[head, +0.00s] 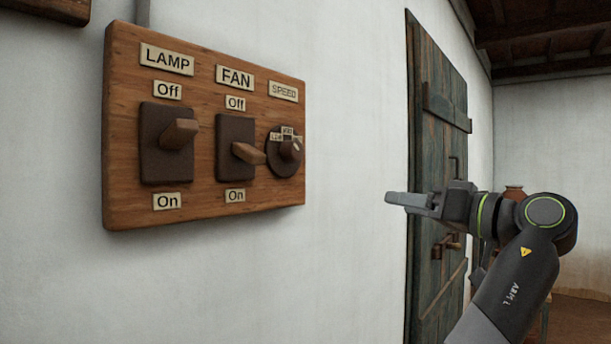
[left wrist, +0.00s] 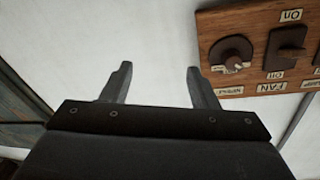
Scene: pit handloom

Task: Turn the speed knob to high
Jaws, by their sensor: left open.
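The speed knob (head: 289,151) is a dark round dial at the right end of a wooden switch board (head: 205,205), below a SPEED label (head: 283,91). Small labels sit around its upper rim, too small to read surely. A pale mark shows at the knob's upper right; I cannot tell its setting. My left gripper (head: 398,198) is open and empty, to the right of the board and apart from it. In the left wrist view, the open jaws (left wrist: 160,68) have white wall between them, and the knob (left wrist: 232,58) lies right of them. My right gripper is not in view.
A lamp switch (head: 167,155) and a fan switch (head: 236,160) stick out left of the knob. The fan lever juts close to the knob. A dark wooden door (head: 438,110) stands right of the board. Bare white wall lies between them.

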